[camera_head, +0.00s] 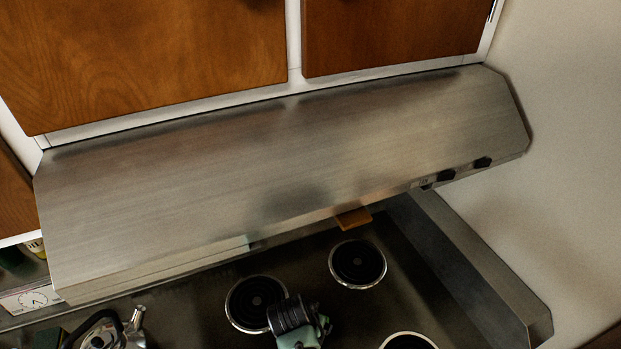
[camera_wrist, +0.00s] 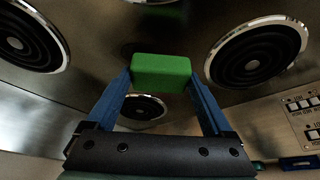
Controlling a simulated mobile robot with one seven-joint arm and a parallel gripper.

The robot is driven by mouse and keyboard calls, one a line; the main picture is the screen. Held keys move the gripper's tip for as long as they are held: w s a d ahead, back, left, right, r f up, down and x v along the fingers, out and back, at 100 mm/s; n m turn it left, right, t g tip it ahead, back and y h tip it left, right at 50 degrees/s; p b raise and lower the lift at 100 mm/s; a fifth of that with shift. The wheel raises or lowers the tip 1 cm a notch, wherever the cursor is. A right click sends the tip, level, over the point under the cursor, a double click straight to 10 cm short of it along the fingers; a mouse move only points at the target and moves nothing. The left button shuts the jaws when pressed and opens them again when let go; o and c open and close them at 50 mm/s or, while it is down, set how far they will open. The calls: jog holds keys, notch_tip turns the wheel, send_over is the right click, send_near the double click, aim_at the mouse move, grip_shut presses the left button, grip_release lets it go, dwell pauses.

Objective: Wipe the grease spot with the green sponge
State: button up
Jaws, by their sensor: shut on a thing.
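The green sponge (camera_wrist: 161,72) is between the two blue fingers of my gripper (camera_wrist: 160,82) in the wrist view. The gripper is shut on it. The sponge is over the dark hob top (camera_wrist: 100,62), among the coil burners; I cannot tell whether it touches the surface. In the head view my wrist (camera_head: 297,322) is low in the middle, in front of the back-left burner, and the sponge is hidden there. I cannot make out the grease spot for sure; a faint darker patch shows just left of the sponge in the wrist view.
Coil burners (camera_head: 357,263) (camera_wrist: 258,50) surround the gripper. A metal kettle (camera_head: 112,328) stands at the lower left. A large steel hood (camera_head: 280,190) overhangs the back of the hob. An orange-brown block (camera_head: 353,218) sits at the back edge. A raised rim (camera_head: 475,255) bounds the right.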

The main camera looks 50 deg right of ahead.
jog(key=shift+r+p, duration=0.95)
jog(key=shift+r, duration=0.6)
